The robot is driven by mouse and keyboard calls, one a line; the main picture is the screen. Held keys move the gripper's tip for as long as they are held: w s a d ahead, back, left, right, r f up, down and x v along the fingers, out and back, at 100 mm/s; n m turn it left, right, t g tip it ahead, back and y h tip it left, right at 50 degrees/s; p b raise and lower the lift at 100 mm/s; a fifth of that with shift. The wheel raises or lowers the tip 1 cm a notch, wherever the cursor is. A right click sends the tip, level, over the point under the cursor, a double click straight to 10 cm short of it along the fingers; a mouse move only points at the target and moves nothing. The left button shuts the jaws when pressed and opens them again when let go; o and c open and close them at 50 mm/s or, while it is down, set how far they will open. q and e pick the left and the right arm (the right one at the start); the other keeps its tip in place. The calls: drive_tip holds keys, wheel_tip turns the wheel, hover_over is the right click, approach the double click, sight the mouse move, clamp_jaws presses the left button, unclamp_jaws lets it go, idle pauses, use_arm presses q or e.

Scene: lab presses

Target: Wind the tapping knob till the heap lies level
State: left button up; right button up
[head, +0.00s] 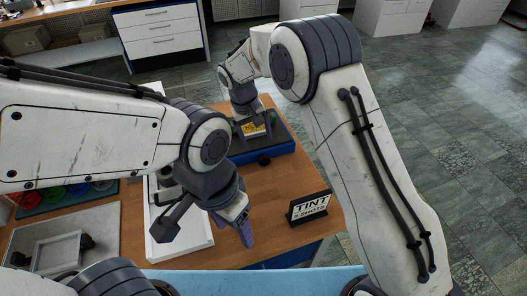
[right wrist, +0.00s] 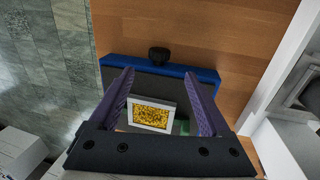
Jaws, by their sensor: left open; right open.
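The black tapping knob (right wrist: 158,54) sticks out from the blue edge of a dark-topped device (right wrist: 145,76); in the head view the knob (head: 264,160) is on the device's near side. The yellow grainy heap (right wrist: 152,116) lies inside a pale frame on the device; I cannot tell how level it is. It also shows in the head view (head: 254,129). My right gripper (right wrist: 159,74) is open above the device, its purple fingers on either side of the framed heap, apart from the knob. My left gripper (head: 241,226) is open and empty over the near part of the table.
A black sign reading "TINT 3 SHOTS" (head: 309,207) stands on the wooden table right of my left gripper. A white tray (head: 195,235) lies at its left. Coloured round items (head: 78,190) and a grey board (head: 105,222) are further left. Wood between device and sign is clear.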

sight(267, 157)
drive_tip(key=f+p, duration=0.1)
drive_tip(key=f, duration=0.2)
drive_tip(key=d+f, duration=0.1)
drive_tip(key=f, duration=0.3)
drive_tip(key=w+d+f+p, duration=0.1)
drive_tip(key=f, duration=0.2)
drive_tip(key=shift+f+p, duration=0.25)
drive_tip(key=shift+p, duration=0.05)
clamp_jaws()
drive_tip(key=shift+d+y, duration=0.2)
drive_tip(key=shift+y, duration=0.4)
drive_tip(key=shift+d+g+y, duration=0.1)
drive_tip(key=shift+g+y, duration=0.3)
drive_tip(key=shift+y, duration=0.2)
drive_tip(key=y+b, duration=0.2)
drive_tip(key=b, duration=0.1)
drive_tip(key=shift+w+d+f+g+y, duration=0.2)
drive_tip(key=shift+g+y, duration=0.1)
drive_tip(key=shift+g, duration=0.1)
drive_tip(key=shift+d+r+y+b, duration=0.1)
drive_tip(key=shift+r+y+b, duration=0.05)
drive_tip(key=shift+y+b, duration=0.7)
